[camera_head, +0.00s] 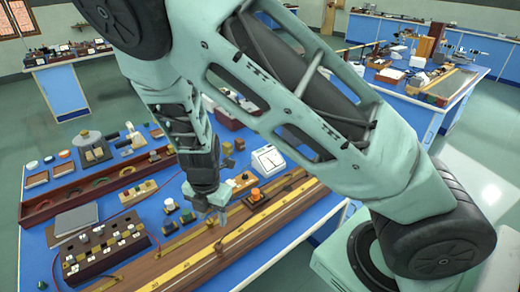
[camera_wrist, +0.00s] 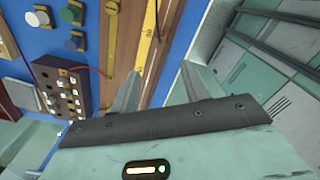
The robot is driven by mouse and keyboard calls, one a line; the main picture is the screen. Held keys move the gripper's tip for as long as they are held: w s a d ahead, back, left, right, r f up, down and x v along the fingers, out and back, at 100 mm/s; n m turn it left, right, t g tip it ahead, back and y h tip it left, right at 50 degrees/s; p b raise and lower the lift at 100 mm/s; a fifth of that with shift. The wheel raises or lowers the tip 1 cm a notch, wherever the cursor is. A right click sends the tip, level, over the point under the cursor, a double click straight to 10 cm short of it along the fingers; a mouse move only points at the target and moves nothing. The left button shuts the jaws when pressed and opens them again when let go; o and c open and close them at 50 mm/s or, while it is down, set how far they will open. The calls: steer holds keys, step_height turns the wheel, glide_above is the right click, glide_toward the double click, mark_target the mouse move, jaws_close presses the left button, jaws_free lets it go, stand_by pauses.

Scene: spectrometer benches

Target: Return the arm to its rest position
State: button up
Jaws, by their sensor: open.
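My arm (camera_head: 290,90) is raised and bent across the head view, with its forearm reaching down over the blue bench (camera_head: 335,205). My gripper (camera_head: 213,216) hangs above the wooden rail with the yellow scale (camera_head: 180,265). Its fingers (camera_wrist: 160,92) are apart, with nothing between them, in the wrist view. The yellow scale (camera_wrist: 146,45) shows beyond and between the fingers. The far side of the bench behind my arm is partly hidden.
A switch box (camera_head: 100,245) stands at the bench's left front; it also shows in the wrist view (camera_wrist: 62,90). A white meter (camera_head: 267,160) and a wooden tray (camera_head: 75,200) stand on the bench. Other benches (camera_head: 60,90) stand behind, with open floor (camera_head: 485,150) at right.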

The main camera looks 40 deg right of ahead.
steer(key=shift+r, duration=0.5)
steer(key=a+r+m+t+y+b, duration=0.1)
steer(key=a+r+m+t+b, duration=0.4)
steer(key=m, duration=0.3)
steer(key=s+r+m+g+b, duration=0.2)
steer(key=s+m, duration=0.2)
steer(key=s, duration=0.6)
steer(key=s+a+r+m+g+b, duration=0.1)
steer(key=s+m+g+b, duration=0.2)
steer(key=s, duration=0.7)
steer(key=shift+r+m, duration=0.35)
steer(key=shift+m, duration=0.25)
